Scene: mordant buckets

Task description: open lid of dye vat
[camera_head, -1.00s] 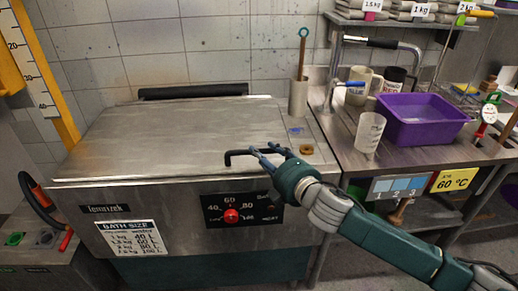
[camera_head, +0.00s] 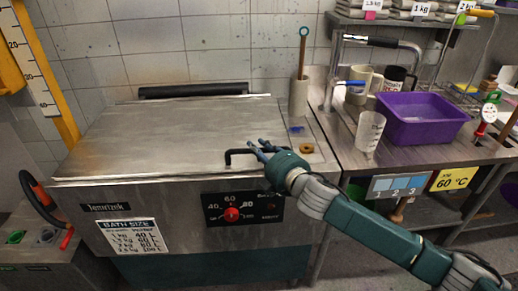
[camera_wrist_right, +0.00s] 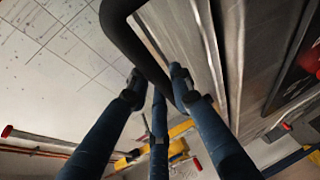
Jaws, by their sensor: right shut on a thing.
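The dye vat (camera_head: 105,240) is a steel tank with a flat metal lid (camera_head: 165,140) that lies closed on top. A black handle (camera_head: 233,153) stands at the lid's front right edge. My right gripper (camera_head: 258,150) is at the right part of this handle. In the right wrist view the dark handle (camera_wrist_right: 135,45) passes between the fingertips of the gripper (camera_wrist_right: 155,85), and the fingers are shut on it. My left gripper is not in view.
A red knob (camera_head: 232,214) is on the vat's front. A brown ring (camera_head: 306,149) and a holder with a stick (camera_head: 299,97) are right of the lid. A purple basin (camera_head: 420,122) and a clear beaker (camera_head: 369,132) stand on the right bench. A wall is behind.

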